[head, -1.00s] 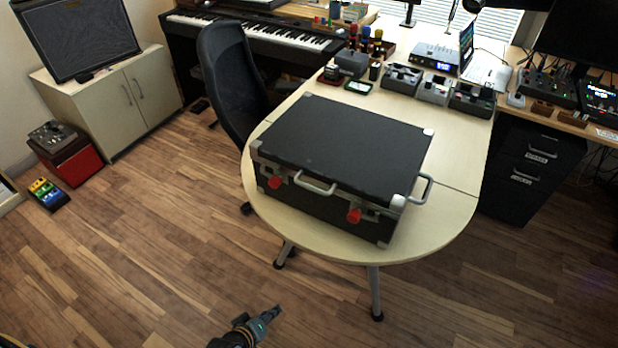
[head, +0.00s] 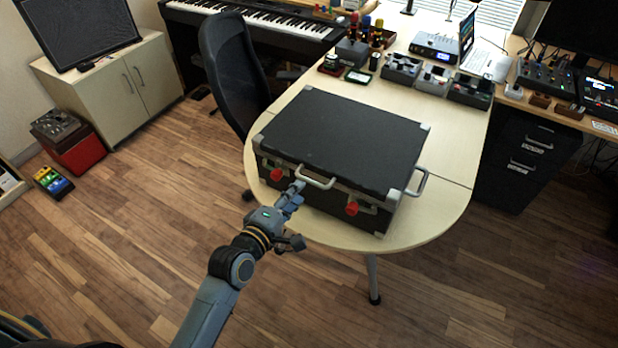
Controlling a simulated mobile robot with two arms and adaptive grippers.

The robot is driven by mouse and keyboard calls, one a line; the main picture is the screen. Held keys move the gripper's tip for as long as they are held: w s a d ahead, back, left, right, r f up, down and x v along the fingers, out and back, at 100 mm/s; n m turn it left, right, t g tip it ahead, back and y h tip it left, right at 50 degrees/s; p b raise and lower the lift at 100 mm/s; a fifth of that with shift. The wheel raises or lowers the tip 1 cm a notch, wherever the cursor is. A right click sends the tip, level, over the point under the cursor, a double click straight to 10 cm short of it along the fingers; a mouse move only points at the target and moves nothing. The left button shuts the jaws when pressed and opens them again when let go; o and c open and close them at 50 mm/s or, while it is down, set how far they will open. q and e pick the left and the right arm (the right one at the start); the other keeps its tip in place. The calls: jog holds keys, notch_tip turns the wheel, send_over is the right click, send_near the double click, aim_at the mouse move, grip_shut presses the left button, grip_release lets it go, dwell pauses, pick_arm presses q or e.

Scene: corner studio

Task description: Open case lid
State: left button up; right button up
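A black case (head: 340,145) with metal corners lies on the rounded end of the wooden table, its lid down. On its front are a silver handle (head: 317,182) and two red latches, a left one (head: 276,174) and a right one (head: 351,208). Another silver handle (head: 418,182) is on its right side. My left gripper (head: 296,190) is at the case's front, close to the left end of the front handle, between the two latches. Whether it touches the handle, and how far its fingers are apart, I cannot tell. My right gripper is out of view.
The pale table (head: 445,225) has bare room around the case. Pedals (head: 435,80) and small items stand behind it. A dark chair (head: 232,70) is at the table's left. A drawer unit (head: 520,160) stands at the right. The floor in front is clear.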

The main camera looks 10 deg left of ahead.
aim_at(309, 179)
pick_arm(q)
jog(key=x, duration=0.7)
grip_shut()
